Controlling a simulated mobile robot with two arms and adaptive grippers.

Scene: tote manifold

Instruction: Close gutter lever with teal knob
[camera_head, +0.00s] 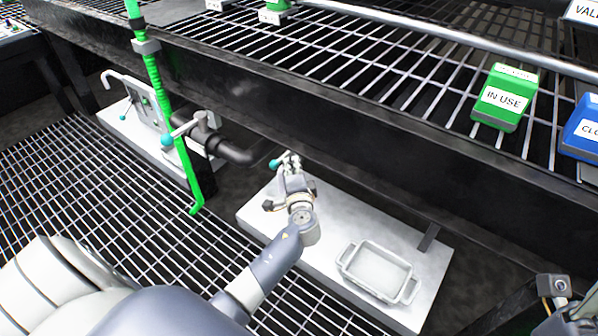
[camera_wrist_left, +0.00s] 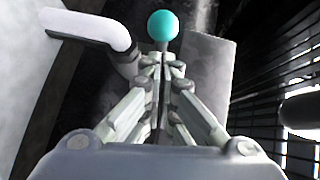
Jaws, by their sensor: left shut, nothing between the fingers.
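A teal knob (camera_head: 274,163) shows at the tip of my left gripper (camera_head: 290,163), under the edge of the raised grating. In the left wrist view, a teal ball knob (camera_wrist_left: 163,25) sits just beyond the closed fingertips of my left gripper (camera_wrist_left: 163,62). The fingers are shut with nothing between them; whether they touch the knob or its stem, I cannot tell. The lever's stem is mostly hidden behind the fingers. A second teal knob (camera_head: 167,140) is on a lever by the black pipe, and a third (camera_head: 125,117) is farther left.
A black pipe (camera_head: 235,154) runs beside the gripper. A green hose (camera_head: 172,130) hangs left. A white handled tray (camera_head: 378,268) sits on a pale slab (camera_head: 330,240). The raised grating's dark beam (camera_head: 400,180) overhangs the area. Green (camera_head: 503,100) and blue (camera_head: 585,130) tags stand above.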

